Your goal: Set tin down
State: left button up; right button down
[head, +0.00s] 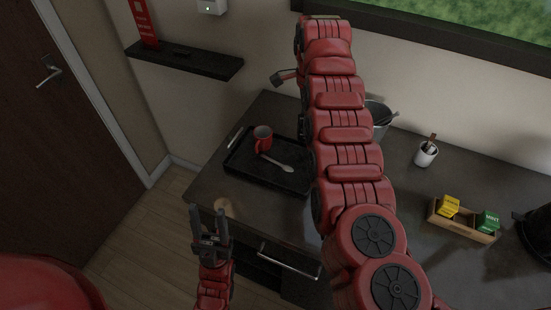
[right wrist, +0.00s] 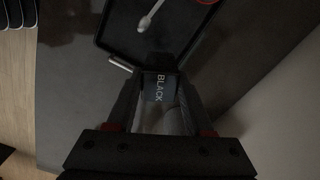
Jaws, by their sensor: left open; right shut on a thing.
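In the right wrist view, a dark tin (right wrist: 159,88) with the word BLACK on its label sits between the fingers of my right gripper (right wrist: 158,98), which is shut on it. The black tray (right wrist: 108,48) lies beyond the tin in that view. I cannot tell the tin's height above the counter. In the head view, the tin and the right fingertips are hidden, with my large red right arm in the way. My left gripper (head: 208,212) is open and empty, in front of the counter's left front edge.
The tray (head: 236,174) holds a red mug (head: 263,135) and a spoon (head: 279,164). A wooden box (head: 462,229) with yellow and green packets, a white cup (head: 426,154) and a metal bucket (head: 380,117) stand to the right. A dark shelf (head: 190,61) juts from the wall.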

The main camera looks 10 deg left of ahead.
jog(key=shift+a+f, duration=0.15)
jog(key=shift+a, duration=0.05)
jog(key=shift+a+f+m+p, duration=0.1)
jog(key=shift+f+m+p, duration=0.2)
jog(key=shift+f, duration=0.05)
notch_tip(320, 180, down, 9)
jog(key=p, duration=0.3)
jog(key=shift+s+r, duration=0.1)
jog(key=shift+r, duration=0.1)
jog(key=shift+f, duration=0.3)
jog(key=shift+f, duration=0.1)
jog(key=shift+c, duration=1.4)
grip_release()
